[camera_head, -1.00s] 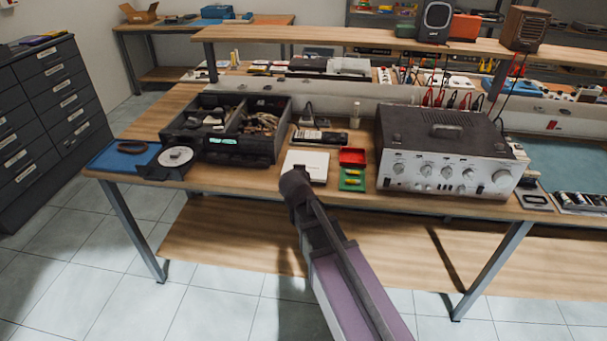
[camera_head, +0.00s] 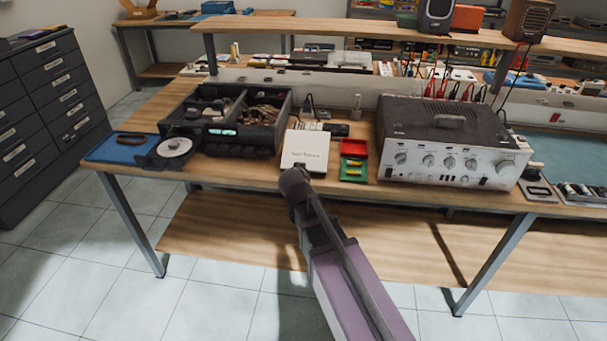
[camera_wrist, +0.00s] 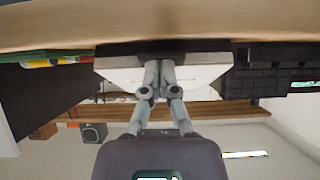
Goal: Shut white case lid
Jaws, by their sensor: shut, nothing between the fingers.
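The white case (camera_head: 304,152) stands near the front edge of the workbench, with small dark lettering on its pale face. In the head view this face looks tilted up towards me. The wrist view, upside down, shows the white face (camera_wrist: 205,76) with a dark strip (camera_wrist: 180,46) along its bench side. My gripper (camera_head: 292,173) is at the case's front edge in the head view. In the wrist view its shut fingers (camera_wrist: 160,66) overlap the white face, with nothing between them. Whether they touch it is unclear. The case's inside is hidden.
An open black unit (camera_head: 231,143) stands close left of the case, with a disc tray sticking out. Red and green bins (camera_head: 353,147) sit just right, then a large silver amplifier (camera_head: 449,165). Free floor lies in front of the bench.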

